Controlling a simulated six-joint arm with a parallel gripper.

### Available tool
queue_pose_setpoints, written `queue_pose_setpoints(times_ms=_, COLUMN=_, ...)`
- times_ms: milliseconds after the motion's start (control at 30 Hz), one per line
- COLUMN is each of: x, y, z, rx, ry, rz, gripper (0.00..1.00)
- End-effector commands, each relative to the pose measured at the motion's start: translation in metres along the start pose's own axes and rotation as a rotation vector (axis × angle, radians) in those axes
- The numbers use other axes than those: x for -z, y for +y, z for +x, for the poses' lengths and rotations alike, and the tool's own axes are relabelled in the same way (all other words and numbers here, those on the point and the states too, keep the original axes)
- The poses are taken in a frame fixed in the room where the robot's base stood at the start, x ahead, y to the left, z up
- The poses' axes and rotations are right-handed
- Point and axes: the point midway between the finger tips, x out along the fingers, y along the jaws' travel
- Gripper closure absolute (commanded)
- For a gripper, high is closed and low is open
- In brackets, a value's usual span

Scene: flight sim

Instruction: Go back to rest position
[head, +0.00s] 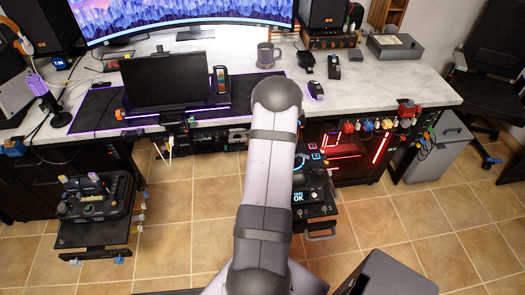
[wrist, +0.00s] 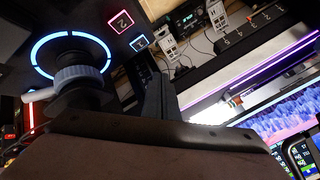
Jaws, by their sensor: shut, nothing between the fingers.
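My arm (head: 265,170) rises through the middle of the head view, its rounded grey joint (head: 277,95) in front of the desk's near edge. My gripper is hidden behind the arm there. In the wrist view, dark fingers that look like my gripper (wrist: 158,97) stick up past a brown-grey part of mine along the bottom. They are shut with nothing held. A blue-lit ring around a knob (wrist: 75,80) is left of them, apart as far as I can tell.
A white desk (head: 400,85) holds a curved monitor (head: 180,12), a smaller dark screen (head: 168,82) and a mug (head: 268,55). A throttle-like panel (head: 95,200) stands left, a lit button panel (head: 315,195) just right of my arm. Tiled floor (head: 375,225) is open at right.

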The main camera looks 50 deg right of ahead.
Motion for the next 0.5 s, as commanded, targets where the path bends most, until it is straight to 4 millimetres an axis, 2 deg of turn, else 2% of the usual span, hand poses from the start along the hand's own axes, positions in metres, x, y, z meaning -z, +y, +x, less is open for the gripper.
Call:
queue_pose_setpoints(times_ms=400, x=0.0, y=-0.001, z=0.0, rx=0.0, ry=0.0, rz=-0.001, gripper=1.0)
queue_pose_setpoints(times_ms=500, x=-0.003, y=-0.011, z=-0.006, rx=-0.006, ry=-0.009, rz=-0.027, gripper=1.0)
